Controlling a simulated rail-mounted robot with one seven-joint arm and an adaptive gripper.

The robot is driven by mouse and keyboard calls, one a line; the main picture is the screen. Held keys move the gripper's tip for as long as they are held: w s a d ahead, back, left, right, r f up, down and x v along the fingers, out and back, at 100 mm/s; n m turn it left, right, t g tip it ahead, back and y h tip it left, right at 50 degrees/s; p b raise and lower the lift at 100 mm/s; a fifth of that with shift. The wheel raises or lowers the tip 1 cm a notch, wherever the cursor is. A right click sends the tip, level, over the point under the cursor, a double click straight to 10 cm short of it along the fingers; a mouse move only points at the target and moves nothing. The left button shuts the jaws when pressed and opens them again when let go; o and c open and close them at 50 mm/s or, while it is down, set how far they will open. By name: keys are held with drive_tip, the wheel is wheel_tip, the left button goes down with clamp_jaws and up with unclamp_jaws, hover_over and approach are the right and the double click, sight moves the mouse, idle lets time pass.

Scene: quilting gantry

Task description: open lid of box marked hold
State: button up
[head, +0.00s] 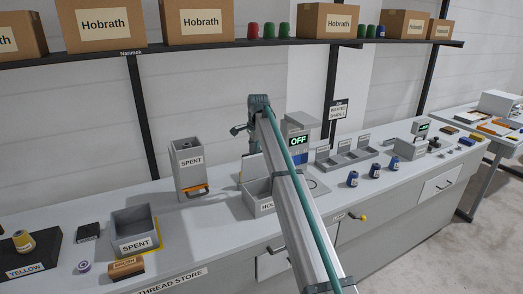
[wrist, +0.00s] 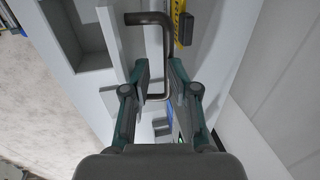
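The box marked HOLD (head: 256,205) stands on the counter in the head view, its label partly covered by my arm. Its top is open, and a pale lid (head: 252,167) stands up at its back. In the wrist view the box's hollow inside (wrist: 75,35) is at the upper left, and the lid (wrist: 110,35) shows nearly edge-on beside it. A dark bent bar handle (wrist: 167,45) sticks out from the lid's far side. My gripper (wrist: 158,75) is open, with its fingers apart on either side of the handle's bar. The head view does not show the fingers clearly.
A tall SPENT bin (head: 189,175) stands left of the box, and a low SPENT box (head: 135,228) is further left. A grey device reading OFF (head: 299,140) is behind my arm. Blue spools (head: 353,178) stand to the right. A shelf (head: 185,47) with cartons runs above.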

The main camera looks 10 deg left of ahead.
drive_tip(key=shift+o, duration=0.5)
drive_tip(key=shift+s+f, duration=0.3)
drive_tip(key=shift+f, duration=0.4)
drive_tip(key=shift+w+r, duration=0.1)
drive_tip(key=shift+w, duration=0.2)
drive_tip(key=v, duration=1.2)
drive_tip(key=shift+w, duration=0.1)
